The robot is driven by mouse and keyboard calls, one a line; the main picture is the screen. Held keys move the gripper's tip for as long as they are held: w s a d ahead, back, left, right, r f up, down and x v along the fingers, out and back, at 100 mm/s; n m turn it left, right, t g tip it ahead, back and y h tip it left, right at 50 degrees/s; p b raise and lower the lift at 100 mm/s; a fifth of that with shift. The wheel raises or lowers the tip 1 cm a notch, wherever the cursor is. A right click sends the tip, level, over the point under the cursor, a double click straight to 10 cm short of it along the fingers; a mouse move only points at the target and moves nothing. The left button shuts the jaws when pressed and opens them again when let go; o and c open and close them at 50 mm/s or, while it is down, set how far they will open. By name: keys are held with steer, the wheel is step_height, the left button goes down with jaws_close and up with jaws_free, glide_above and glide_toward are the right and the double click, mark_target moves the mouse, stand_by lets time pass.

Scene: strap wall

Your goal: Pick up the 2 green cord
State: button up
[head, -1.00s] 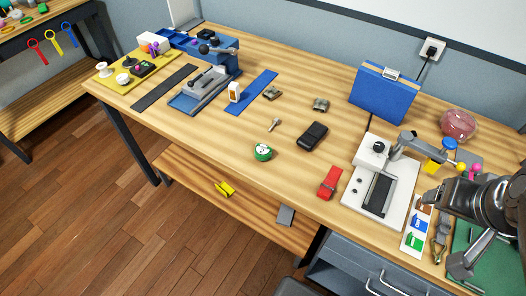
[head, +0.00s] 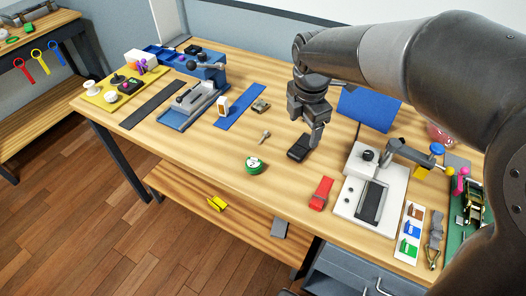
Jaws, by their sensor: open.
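A small round green item (head: 254,166) with a white label on top lies on the wooden bench, left of centre near the front edge. It looks like a roll or coil of green cord; I cannot read its label. My gripper (head: 308,132) is open and empty, pointing down above the middle of the bench. It is to the right of and farther back than the green item, apart from it. The gripper is over or just behind a black case (head: 299,149), partly hiding it.
A red clip-like item (head: 321,194) and a white press fixture (head: 346,205) stand to the right. A blue strip (head: 240,106), a small key-like piece (head: 264,136) and a blue vise (head: 195,103) are to the left. My arm partly hides the blue case (head: 366,108). Bench around the green item is clear.

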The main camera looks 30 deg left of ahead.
steer(key=s+a+f+n+g, duration=0.1)
steer(key=a+f+n, duration=0.25)
steer(key=a, duration=0.25)
steer(key=s+a+f+n, duration=0.2)
steer(key=a+f+n, duration=0.1)
steer(key=a+n, duration=0.25)
glide_above(254, 159)
step_height(254, 159, down, 5)
steer(key=shift+w+r, duration=0.1)
steer(key=shift+w, duration=0.05)
step_height(254, 159, down, 7)
steer(key=shift+r, duration=0.2)
steer(key=c, duration=1.1)
